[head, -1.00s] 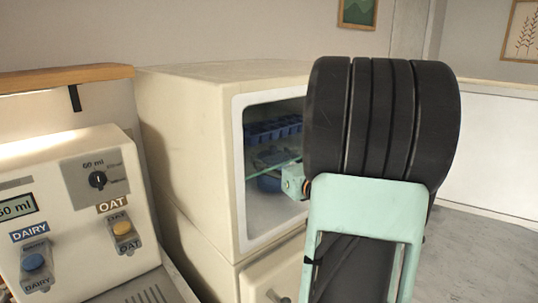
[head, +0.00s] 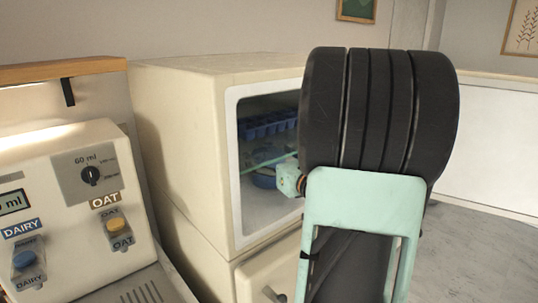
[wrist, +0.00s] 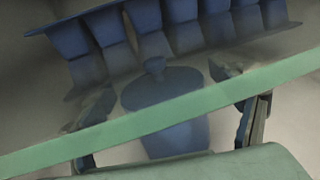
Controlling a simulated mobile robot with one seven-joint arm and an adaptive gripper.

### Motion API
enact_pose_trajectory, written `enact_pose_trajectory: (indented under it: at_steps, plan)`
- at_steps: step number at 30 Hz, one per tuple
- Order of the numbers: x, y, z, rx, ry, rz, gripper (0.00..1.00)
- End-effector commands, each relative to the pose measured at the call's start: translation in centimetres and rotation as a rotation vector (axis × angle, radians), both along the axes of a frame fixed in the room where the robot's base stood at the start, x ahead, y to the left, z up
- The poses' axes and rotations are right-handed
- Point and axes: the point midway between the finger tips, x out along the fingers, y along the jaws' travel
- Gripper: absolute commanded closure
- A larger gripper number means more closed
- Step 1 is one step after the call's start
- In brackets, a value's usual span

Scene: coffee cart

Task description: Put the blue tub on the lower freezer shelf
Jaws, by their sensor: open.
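The blue tub (head: 262,181) sits inside the open freezer on its lower level, below the glass shelf. In the wrist view the tub (wrist: 178,138) is upright, with a round lid and a knob on top, partly seen through the glass. My gripper (wrist: 164,95) is open, with one dark finger on each side of the tub; I cannot tell whether either finger touches it. The fingers pass beneath the green shelf edge (wrist: 130,121). In the head view my arm hides most of the gripper.
A blue ice tray (head: 268,127) stands on the glass shelf above the tub. The cream freezer's (head: 180,130) walls are close around the opening. A milk dispenser (head: 75,205) stands at the left. Floor (head: 480,250) is clear at the right.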

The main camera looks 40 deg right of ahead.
Motion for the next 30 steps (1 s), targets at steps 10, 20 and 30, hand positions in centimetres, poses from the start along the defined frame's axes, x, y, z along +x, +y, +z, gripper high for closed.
enact_pose_trajectory:
  at_steps: [10,20,30]
  plan:
    - [-1.7,0.1,0.3,-0.002,0.000,-0.004,0.15]
    - [-8.8,1.0,0.3,-0.001,-0.002,-0.004,0.15]
    - [-11.9,1.5,0.3,0.000,0.000,-0.001,0.15]
